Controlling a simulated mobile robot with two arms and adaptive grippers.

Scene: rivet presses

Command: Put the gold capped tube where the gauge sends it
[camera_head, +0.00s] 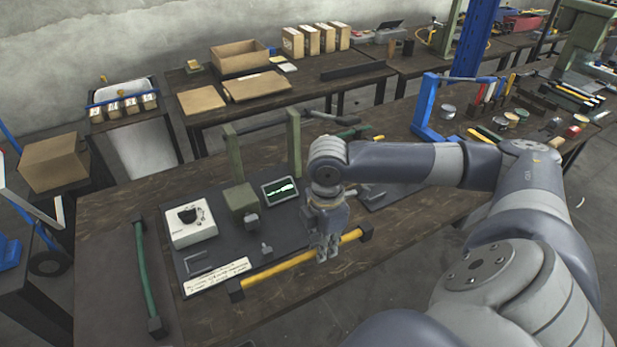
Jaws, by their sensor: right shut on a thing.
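The gauge, a white box with a black dial (191,221), stands at the mat's left. A small screen with a green trace (280,190) stands behind my gripper, to its left. My left gripper is not in view.
A green bar with dark end blocks (146,270) lies left of the mat. A green press frame (239,170) rises at the back. A written card (217,276) lies in front of the gauge. The wooden bench's front right is clear.

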